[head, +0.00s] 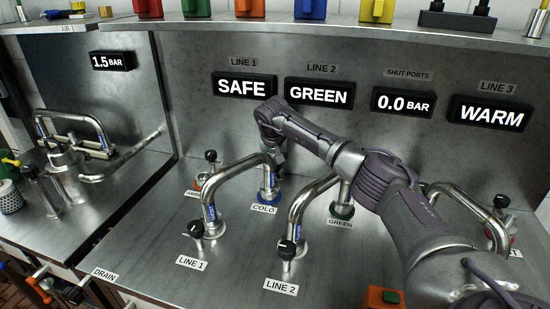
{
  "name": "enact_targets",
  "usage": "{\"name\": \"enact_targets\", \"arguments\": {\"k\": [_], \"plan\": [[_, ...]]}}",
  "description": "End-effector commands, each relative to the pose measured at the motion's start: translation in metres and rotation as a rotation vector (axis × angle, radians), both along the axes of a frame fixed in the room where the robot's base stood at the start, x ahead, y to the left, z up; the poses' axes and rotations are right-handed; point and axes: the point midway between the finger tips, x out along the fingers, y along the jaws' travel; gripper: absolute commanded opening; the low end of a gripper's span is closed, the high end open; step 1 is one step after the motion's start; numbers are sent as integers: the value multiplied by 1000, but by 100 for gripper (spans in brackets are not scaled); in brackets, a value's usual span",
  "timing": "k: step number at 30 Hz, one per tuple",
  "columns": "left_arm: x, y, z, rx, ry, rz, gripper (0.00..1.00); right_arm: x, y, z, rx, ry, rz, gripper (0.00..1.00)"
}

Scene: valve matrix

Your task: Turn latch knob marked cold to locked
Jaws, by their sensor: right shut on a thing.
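The COLD label (264,210) lies on the steel bench in front of a blue-collared pipe foot (268,192). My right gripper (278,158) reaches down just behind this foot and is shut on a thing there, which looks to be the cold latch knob. The knob itself is hidden by the gripper and the bent pipe (235,165), so its setting cannot be read. My left gripper is not in view.
A LINE 1 knob (196,229) and a LINE 2 knob (286,249) stand in front. Another black-topped knob (211,156) is left, by the AMBER label. Displays read SAFE (244,87) and GREEN (319,94).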

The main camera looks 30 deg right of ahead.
Motion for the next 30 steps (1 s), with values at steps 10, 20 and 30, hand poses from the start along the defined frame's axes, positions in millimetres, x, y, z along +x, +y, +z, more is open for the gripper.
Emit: {"name": "enact_targets", "arguments": {"k": [10, 20, 30], "plan": [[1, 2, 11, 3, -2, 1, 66, 1, 0, 3, -1, -3, -198, 6], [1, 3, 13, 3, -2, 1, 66, 1, 0, 2, 0, -3, -262, 6], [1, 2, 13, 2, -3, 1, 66, 1, 0, 2, 0, -4, -264, 42]]}}
